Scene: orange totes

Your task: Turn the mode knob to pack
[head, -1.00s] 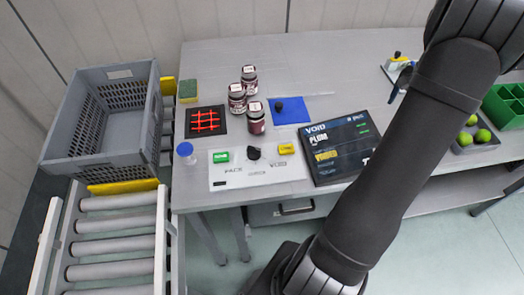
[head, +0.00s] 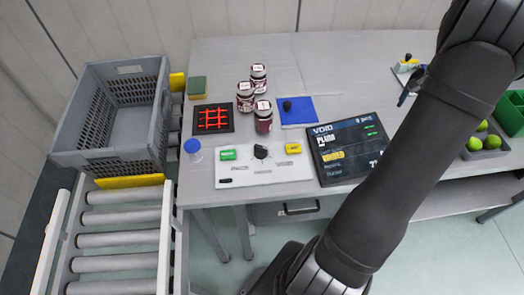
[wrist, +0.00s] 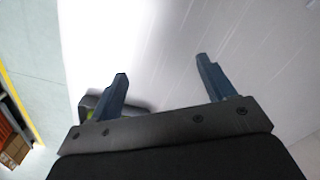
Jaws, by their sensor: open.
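The black mode knob (head: 261,152) sits on a white panel (head: 270,179) at the front of the grey table. Printed words below seem to read PACK at left and VOID at right. I cannot tell which way the knob points. My gripper (wrist: 162,78) is open and empty in the wrist view, over a pale surface. In the head view it is mostly hidden behind my arm, far right of the knob; a dark blue finger (head: 404,96) seems to show.
A dark screen (head: 345,150) stands right of the panel. Several jars (head: 264,122), a blue mat (head: 298,110) and a black tile with a red grid (head: 213,118) lie behind it. A bottle with a blue cap (head: 193,149) is left. A grey crate (head: 118,163) stands farther left.

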